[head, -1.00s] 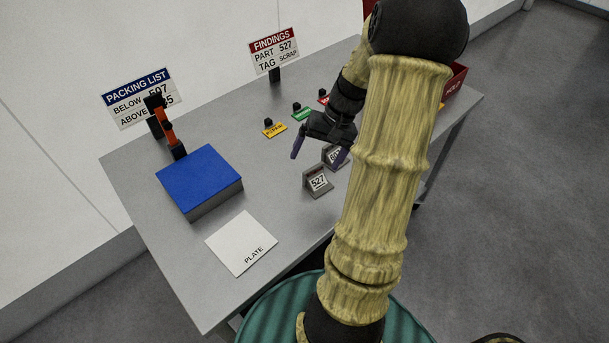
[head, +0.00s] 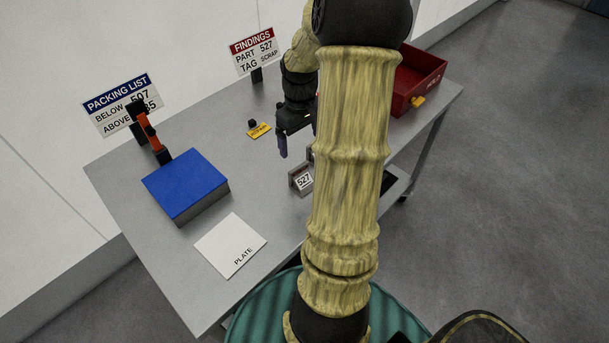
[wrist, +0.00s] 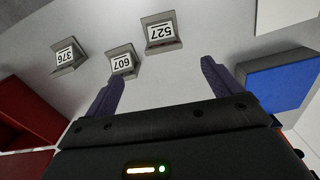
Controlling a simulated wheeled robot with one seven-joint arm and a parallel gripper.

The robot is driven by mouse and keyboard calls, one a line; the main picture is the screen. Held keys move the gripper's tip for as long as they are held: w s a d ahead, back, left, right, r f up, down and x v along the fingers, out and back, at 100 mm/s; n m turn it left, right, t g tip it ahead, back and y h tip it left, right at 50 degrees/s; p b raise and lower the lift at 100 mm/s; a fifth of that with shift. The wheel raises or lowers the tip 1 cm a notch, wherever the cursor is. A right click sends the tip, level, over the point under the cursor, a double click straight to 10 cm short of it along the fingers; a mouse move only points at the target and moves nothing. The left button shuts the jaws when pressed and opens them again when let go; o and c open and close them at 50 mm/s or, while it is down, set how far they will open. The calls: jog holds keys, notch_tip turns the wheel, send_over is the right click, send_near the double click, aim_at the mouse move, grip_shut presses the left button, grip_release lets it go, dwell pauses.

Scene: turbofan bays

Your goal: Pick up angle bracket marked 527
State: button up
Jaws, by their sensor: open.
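The angle bracket marked 527 (head: 302,179) stands on the grey table in the head view, just left of my arm. In the wrist view the 527 bracket (wrist: 161,33) appears upside down beyond the fingertips, at the top centre. My gripper (head: 298,143) is open and empty, held above the table behind the bracket; its two fingers also show in the wrist view (wrist: 163,72). Bracket 607 (wrist: 122,62) stands beside the 527 bracket, near the left fingertip, and bracket 376 (wrist: 67,56) is farther left. My arm hides those two in the head view.
A blue block (head: 186,183) and a white PLATE sheet (head: 230,245) lie to the left. A red bin (head: 420,78) stands at the right end. FINDINGS (head: 254,51) and PACKING LIST (head: 122,104) signs stand along the back.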

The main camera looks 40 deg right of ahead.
aim_at(299, 167)
notch_tip(299, 167, down, 9)
jog(key=shift+r, duration=0.15)
jog(key=shift+a+f+p, duration=0.2)
jog(key=shift+f, duration=1.15)
jog(key=shift+a+f+p, duration=0.15)
jog(key=shift+f, duration=1.15)
jog(key=shift+w, duration=0.15)
